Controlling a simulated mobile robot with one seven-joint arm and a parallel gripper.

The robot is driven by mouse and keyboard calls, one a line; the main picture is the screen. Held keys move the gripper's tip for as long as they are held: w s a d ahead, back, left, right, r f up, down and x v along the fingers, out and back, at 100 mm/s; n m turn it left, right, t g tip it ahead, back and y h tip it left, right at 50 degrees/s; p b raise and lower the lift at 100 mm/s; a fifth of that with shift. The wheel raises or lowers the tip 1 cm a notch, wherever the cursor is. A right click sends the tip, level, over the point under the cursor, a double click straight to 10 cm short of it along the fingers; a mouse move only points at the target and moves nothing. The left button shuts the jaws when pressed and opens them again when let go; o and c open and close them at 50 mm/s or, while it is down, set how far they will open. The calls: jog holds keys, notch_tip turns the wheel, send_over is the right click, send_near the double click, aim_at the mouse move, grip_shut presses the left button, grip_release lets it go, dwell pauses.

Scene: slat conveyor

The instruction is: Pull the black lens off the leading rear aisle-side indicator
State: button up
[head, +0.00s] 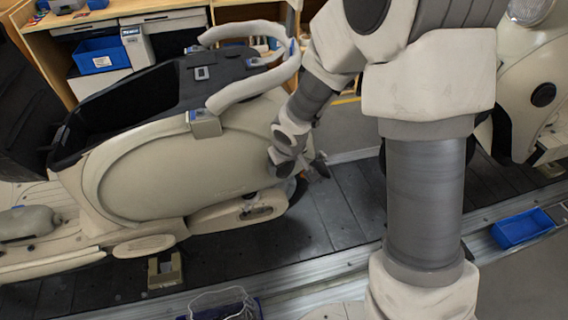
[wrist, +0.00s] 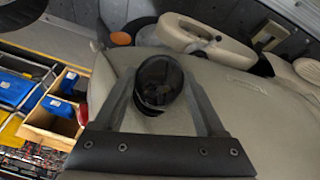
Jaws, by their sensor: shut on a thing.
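The black lens (wrist: 160,72), a dark glossy dome, sits in the middle of the wrist view against the cream body panel of the scooter (wrist: 240,105). My gripper (wrist: 162,90) is shut on it, one grey finger on each side. I cannot tell whether the lens is still seated or slightly off the panel. In the head view my gripper (head: 277,157) is at the rear end of the cream scooter body (head: 170,170). There the lens is hidden behind my gripper and wrist.
The scooter stands on the dark slat conveyor (head: 335,215). Its pale grab rail (head: 250,85) curves above my wrist. Another scooter (head: 530,90) is at the right. A blue bin (head: 522,228) lies at the conveyor's near edge. Shelves with blue bins (head: 101,55) stand behind.

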jog(key=shift+s+d+b, duration=0.2)
jog(key=shift+s+d, duration=0.05)
jog(key=shift+s, duration=0.35)
jog(key=shift+s+d+b, duration=0.15)
jog(key=shift+s+d, duration=0.1)
jog(key=shift+s, duration=0.3)
dwell(1.2)
jog(key=shift+s+d+r, duration=0.1)
jog(key=shift+s+d, duration=0.25)
jog(key=shift+s, duration=0.45)
jog(key=d+f+m+h, duration=0.2)
jog(key=d+m, duration=0.3)
jog(key=d, duration=0.3)
jog(key=shift+s+d+f+m, duration=0.15)
jog(key=shift+s+f+m, duration=0.2)
jog(key=shift+f, duration=0.35)
